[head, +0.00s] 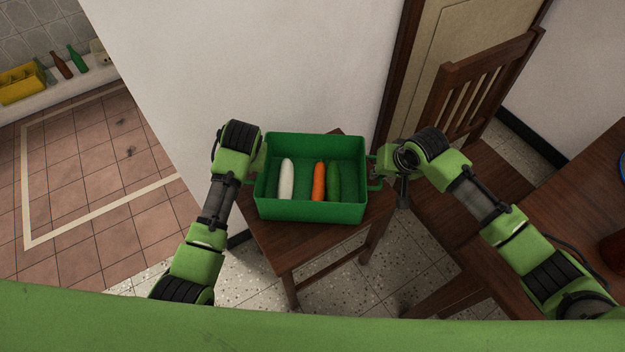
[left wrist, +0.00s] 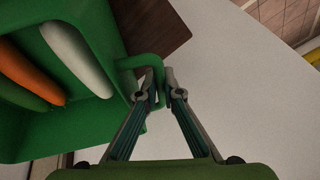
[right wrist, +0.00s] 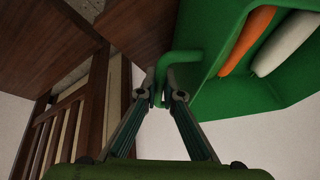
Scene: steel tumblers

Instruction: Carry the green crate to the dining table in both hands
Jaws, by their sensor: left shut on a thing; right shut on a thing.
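The green crate (head: 312,211) is upright in the middle of the head view, over a small wooden stool. I cannot tell whether it rests on the stool or hangs just above it. A white radish (head: 287,179), an orange carrot (head: 319,181) and a green cucumber (head: 334,181) lie in it. My left gripper (left wrist: 154,86) is shut on the crate's left handle. My right gripper (right wrist: 163,86) is shut on the opposite handle. The dining table (head: 585,205) is at the right edge of the head view, partly out of frame.
The wooden stool (head: 290,249) is under the crate. A wooden chair (head: 463,100) stands between the crate and the table. A white wall (head: 260,60) is behind the crate. A yellow crate (head: 22,84) and bottles (head: 76,60) are far left. Tiled floor is open at left.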

